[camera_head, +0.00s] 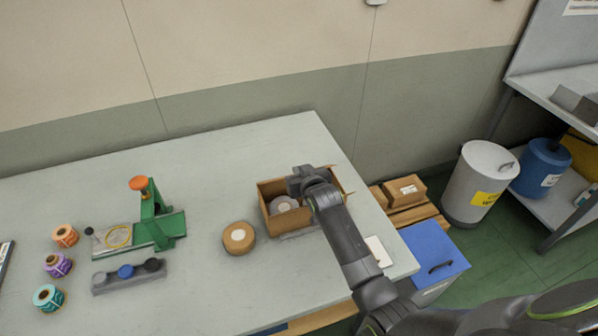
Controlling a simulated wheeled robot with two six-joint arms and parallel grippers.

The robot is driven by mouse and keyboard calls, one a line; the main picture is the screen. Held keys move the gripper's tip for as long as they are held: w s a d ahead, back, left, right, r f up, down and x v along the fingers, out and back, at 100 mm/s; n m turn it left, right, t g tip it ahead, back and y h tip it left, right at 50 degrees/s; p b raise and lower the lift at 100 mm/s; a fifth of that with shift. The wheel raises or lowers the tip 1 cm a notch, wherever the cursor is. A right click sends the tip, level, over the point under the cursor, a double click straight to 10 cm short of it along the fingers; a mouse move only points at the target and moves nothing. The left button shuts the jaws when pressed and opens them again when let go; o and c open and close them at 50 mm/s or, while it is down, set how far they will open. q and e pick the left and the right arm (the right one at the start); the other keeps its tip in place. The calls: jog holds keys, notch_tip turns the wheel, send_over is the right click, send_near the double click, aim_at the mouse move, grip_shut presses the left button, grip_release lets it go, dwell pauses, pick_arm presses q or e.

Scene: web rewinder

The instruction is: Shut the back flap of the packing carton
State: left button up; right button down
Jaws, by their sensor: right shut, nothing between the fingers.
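The brown packing carton (266,208) stands on the table, right of its middle. Its top is at least partly open, and a grey roll (283,204) shows inside. My right gripper (293,187) is at the carton's back edge, above the opening; it is shut and empty. My right forearm crosses the carton's right part and hides much of it. The back flap cannot be made out clearly behind the gripper, and I cannot tell whether they touch. A thin flap edge shows at the right side. My left gripper is out of view.
A tan roll (239,238) lies left of the carton. A green stand (157,225), a grey holder (129,276) and several coloured rolls (57,264) are farther left. A blue box (432,250) and a grey bin (480,185) stand beyond the table's right edge. The table's back is clear.

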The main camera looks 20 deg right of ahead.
jog(key=shift+s+f+p, duration=0.35)
jog(key=shift+s+f, duration=0.35)
jog(key=shift+f, duration=0.05)
jog(key=shift+r, duration=0.1)
jog(key=shift+r+p, duration=0.7)
jog(key=shift+p, duration=0.2)
